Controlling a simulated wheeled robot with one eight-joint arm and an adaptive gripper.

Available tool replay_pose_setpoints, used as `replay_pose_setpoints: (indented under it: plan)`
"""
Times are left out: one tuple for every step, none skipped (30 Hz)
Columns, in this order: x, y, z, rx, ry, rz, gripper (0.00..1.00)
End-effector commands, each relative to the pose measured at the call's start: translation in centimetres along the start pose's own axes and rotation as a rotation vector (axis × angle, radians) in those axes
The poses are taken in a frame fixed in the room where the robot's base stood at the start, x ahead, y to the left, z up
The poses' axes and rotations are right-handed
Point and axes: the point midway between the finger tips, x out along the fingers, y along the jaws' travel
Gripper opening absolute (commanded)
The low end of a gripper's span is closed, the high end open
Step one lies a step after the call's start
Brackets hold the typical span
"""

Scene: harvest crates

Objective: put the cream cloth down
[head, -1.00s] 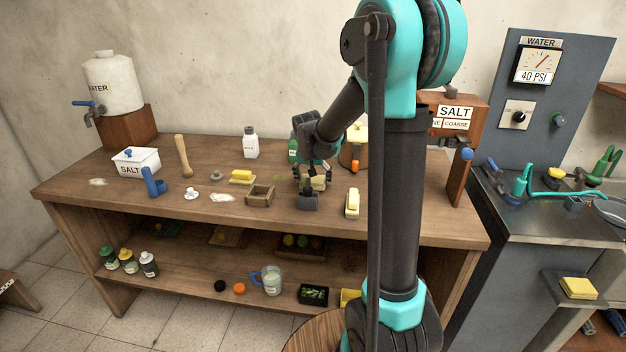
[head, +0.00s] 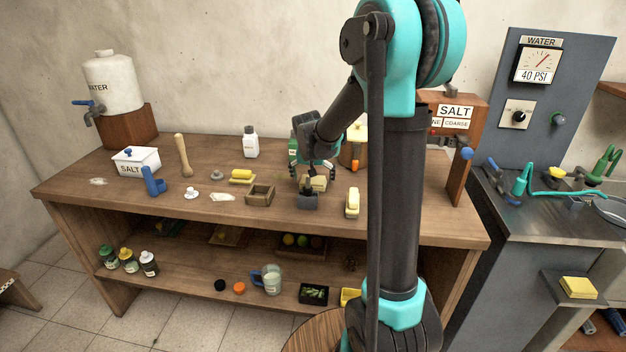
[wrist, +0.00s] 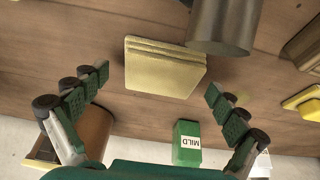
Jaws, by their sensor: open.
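The cream cloth (wrist: 163,72) is a folded, layered square lying on the wooden bench in the wrist view. In the head view the cloth (head: 316,183) shows just under my gripper, partly hidden. My gripper (wrist: 158,97) is open, its two green-padded fingers spread wide on either side of the cloth's near edge and apart from it. In the head view my gripper (head: 316,172) hangs just above the bench top.
A dark grey object (head: 308,201) stands right beside the cloth, and a grey cylinder (wrist: 225,25) shows close to it in the wrist view. A green MILD box (wrist: 187,144) is near the fingers. A wooden box (head: 260,195) and a pale yellow-topped block (head: 352,204) flank the spot.

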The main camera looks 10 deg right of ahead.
Motion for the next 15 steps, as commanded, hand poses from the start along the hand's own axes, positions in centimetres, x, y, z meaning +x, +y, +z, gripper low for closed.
replay_pose_setpoints:
  plan:
    - [-0.4, 0.0, 0.0, 0.000, 0.000, 0.000, 0.97]
    - [-0.7, 0.0, 0.0, -0.001, 0.000, 0.000, 0.97]
    - [-1.2, 0.0, 0.0, -0.001, 0.000, 0.000, 0.97]
    - [-1.6, 0.0, 0.0, -0.001, 0.000, 0.000, 0.97]
    - [-2.1, 0.0, 0.1, -0.001, 0.000, 0.000, 0.97]
    - [-2.8, 0.0, 0.1, -0.001, 0.000, 0.000, 0.97]
    - [-3.4, 0.0, 0.1, -0.001, 0.000, 0.000, 0.97]
    - [-4.0, 0.0, 0.1, -0.001, 0.000, 0.000, 0.97]
    - [-4.8, 0.0, 0.1, -0.001, 0.000, 0.000, 0.97]
    - [-5.4, 0.0, 0.1, -0.001, 0.000, 0.000, 0.97]
    - [-6.0, 0.0, 0.1, -0.001, 0.000, 0.000, 0.97]
    - [-6.8, 0.0, 0.1, -0.001, 0.000, 0.000, 0.97]
    - [-7.4, 0.0, 0.1, -0.001, 0.000, 0.000, 0.97]
    - [-8.0, 0.0, 0.1, -0.001, 0.000, 0.000, 0.97]
    - [-8.7, 0.0, 0.1, -0.001, 0.000, 0.000, 0.97]
